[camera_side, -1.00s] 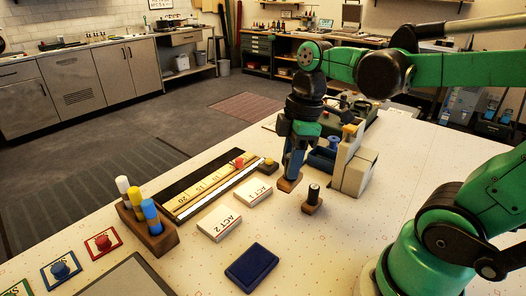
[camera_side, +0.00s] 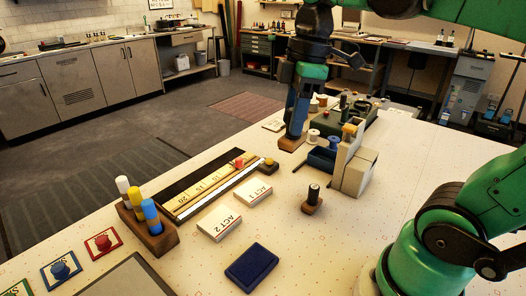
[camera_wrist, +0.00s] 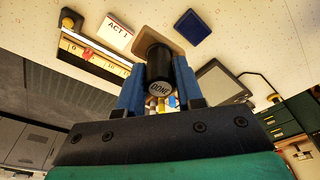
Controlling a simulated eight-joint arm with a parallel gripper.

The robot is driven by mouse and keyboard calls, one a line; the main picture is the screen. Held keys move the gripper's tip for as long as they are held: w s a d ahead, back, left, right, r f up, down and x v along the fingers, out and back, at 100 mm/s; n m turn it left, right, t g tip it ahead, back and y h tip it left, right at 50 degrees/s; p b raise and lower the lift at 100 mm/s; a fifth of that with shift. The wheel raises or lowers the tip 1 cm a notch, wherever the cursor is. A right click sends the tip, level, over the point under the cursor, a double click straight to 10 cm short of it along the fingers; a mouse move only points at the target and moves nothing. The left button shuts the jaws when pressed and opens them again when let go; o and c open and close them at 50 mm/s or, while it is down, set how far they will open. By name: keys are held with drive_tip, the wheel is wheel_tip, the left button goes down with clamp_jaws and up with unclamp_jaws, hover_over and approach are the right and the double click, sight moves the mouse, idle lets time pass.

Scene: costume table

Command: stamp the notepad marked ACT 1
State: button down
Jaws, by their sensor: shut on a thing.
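My gripper (camera_side: 296,122) is shut on a stamp with a black handle (camera_wrist: 154,66) and a wooden base (camera_side: 291,143). The handle's end appears to read DONE in the wrist view. The stamp hangs upright in the air, base down. The notepad marked ACT 1 (camera_side: 254,192) lies on the table, nearer the side camera than the gripper; it also shows in the wrist view (camera_wrist: 117,32). The ACT 2 notepad (camera_side: 219,225) lies beside it. A dark blue ink pad (camera_side: 251,266) lies at the front and shows in the wrist view (camera_wrist: 192,26). The stamped face is hidden.
A second black-handled stamp (camera_side: 312,198) stands on the table right of ACT 1. A ruler in a dark tray (camera_side: 208,188) and a wooden marker holder (camera_side: 153,236) lie left. A grey-white dispenser (camera_side: 356,168) and a blue bin (camera_side: 322,159) stand right.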

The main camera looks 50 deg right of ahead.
drive_tip(key=c, duration=1.4)
unclamp_jaws()
clamp_jaws()
drive_tip(key=shift+w+a+f, duration=0.1)
drive_tip(key=shift+f, duration=0.05)
drive_tip(key=shift+s+a+f, duration=0.1)
drive_tip(key=shift+a+f, duration=1.7)
drive_tip(key=shift+f, duration=1.05)
drive_tip(key=shift+s+a+f, duration=0.1)
drive_tip(key=shift+a+f, duration=1.7)
drive_tip(key=shift+f, duration=1.1)
drive_tip(key=shift+s+a+f, duration=0.1)
drive_tip(key=shift+a+f, duration=1.7)
drive_tip(key=shift+f, duration=1.05)
drive_tip(key=shift+f, duration=0.45)
wheel_tip(320, 180, up, 7)
